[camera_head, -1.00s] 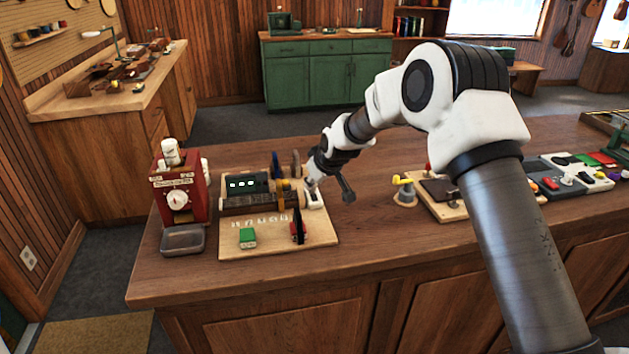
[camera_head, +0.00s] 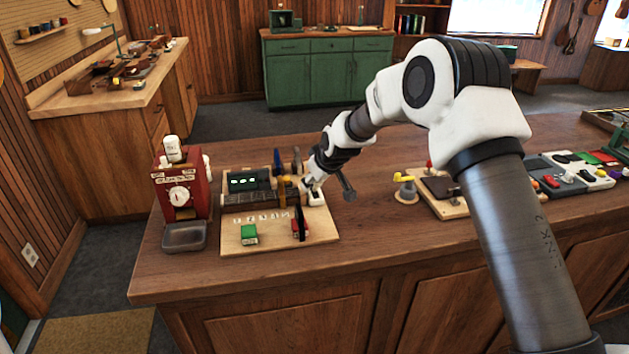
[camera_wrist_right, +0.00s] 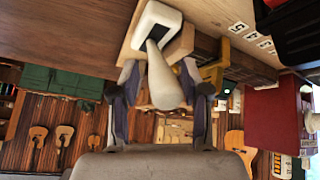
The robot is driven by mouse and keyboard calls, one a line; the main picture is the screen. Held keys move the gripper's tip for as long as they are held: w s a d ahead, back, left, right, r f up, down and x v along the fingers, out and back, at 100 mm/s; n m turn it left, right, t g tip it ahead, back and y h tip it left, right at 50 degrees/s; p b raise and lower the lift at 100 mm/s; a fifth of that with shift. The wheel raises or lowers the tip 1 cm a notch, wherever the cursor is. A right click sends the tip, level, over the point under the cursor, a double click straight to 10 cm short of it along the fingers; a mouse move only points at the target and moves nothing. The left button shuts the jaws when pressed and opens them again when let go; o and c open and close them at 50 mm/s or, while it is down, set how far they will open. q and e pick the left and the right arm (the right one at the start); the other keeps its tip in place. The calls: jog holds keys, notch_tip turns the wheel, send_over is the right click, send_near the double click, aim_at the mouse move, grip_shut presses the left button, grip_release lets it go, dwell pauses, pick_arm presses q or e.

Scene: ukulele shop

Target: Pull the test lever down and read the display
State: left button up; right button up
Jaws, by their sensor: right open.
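The test lever (camera_wrist_right: 165,80) is a cream rounded stick rising from a white housing (camera_wrist_right: 157,27) with a dark slot. In the right wrist view it stands between the two fingers of my right gripper (camera_wrist_right: 160,72), which are apart on either side of it. In the head view the right gripper (camera_head: 312,188) is at the white lever housing (camera_head: 317,198), at the right side of the test board; the lever itself is mostly hidden there. The dark display (camera_head: 243,182) shows small green marks, too small to read. My left gripper is not in view.
A red machine with a dial (camera_head: 180,190) and a grey tray (camera_head: 184,237) stand left of the wooden board (camera_head: 270,242). The board carries a green block (camera_head: 249,234). A yellow-topped fixture (camera_head: 405,188) stands to the right, with bare counter (camera_head: 365,220) between.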

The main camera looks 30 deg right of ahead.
jog(key=v, duration=1.2)
jog(key=shift+w+a+f, duration=0.1)
